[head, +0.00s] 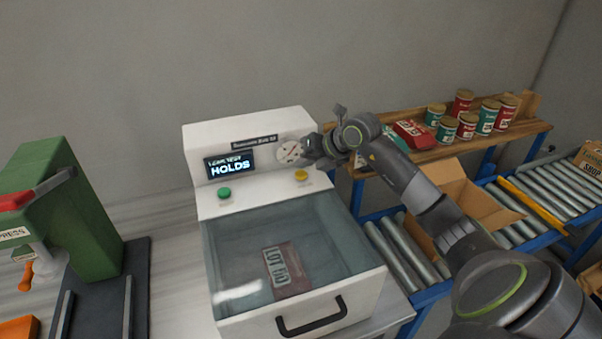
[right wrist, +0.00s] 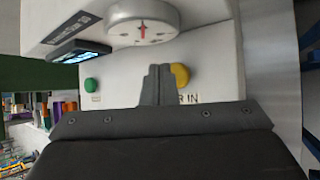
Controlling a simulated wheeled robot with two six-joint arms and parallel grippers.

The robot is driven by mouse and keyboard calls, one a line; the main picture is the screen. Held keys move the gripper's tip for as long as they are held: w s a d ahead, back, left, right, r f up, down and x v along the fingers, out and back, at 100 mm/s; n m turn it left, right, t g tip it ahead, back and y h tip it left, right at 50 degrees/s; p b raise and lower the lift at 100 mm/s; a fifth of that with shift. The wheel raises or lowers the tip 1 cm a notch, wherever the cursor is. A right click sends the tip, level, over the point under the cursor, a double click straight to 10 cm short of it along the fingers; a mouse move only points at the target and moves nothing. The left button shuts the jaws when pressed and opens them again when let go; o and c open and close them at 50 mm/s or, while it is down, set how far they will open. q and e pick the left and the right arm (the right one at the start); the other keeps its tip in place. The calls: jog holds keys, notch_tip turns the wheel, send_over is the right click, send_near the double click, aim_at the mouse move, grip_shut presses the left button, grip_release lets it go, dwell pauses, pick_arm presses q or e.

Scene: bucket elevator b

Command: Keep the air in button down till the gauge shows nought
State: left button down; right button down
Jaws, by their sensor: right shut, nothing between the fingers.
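The white vacuum machine (head: 208,203) has a yellow button (head: 301,175) on its right, which also shows in the right wrist view (right wrist: 181,75). Lettering ending "R IN" shows beside it, partly hidden by my fingers. The round gauge (head: 288,152) sits above; in the right wrist view (right wrist: 143,24) it has a red needle standing nearly upright, its numbers unreadable. My right gripper (head: 309,151) is shut and empty, at the gauge's right edge and above the yellow button in the head view. In the wrist view its fingertips (right wrist: 158,72) overlap the button's left edge; I cannot tell contact. My left gripper is out of view.
A green button (head: 224,193) sits left. A packet (head: 287,269) marked LOT lies under the clear lid with a black handle (head: 311,318). A green press (head: 75,210) stands left; a roller conveyor (head: 395,255) and a shelf of tins stand right.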

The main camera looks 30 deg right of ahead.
aim_at(305, 175)
dwell(0.5)
jog(key=shift+f+b, duration=0.45)
jog(key=shift+f+b, duration=0.5)
jog(key=shift+f, duration=0.1)
dwell(0.5)
jog(key=shift+r, duration=0.2)
dwell(1.8)
jog(key=shift+r+p, duration=0.6)
jog(key=shift+r, duration=0.25)
jog(key=shift+r+p, duration=1.55)
jog(key=shift+r, duration=1)
jog(key=shift+f, duration=0.1)
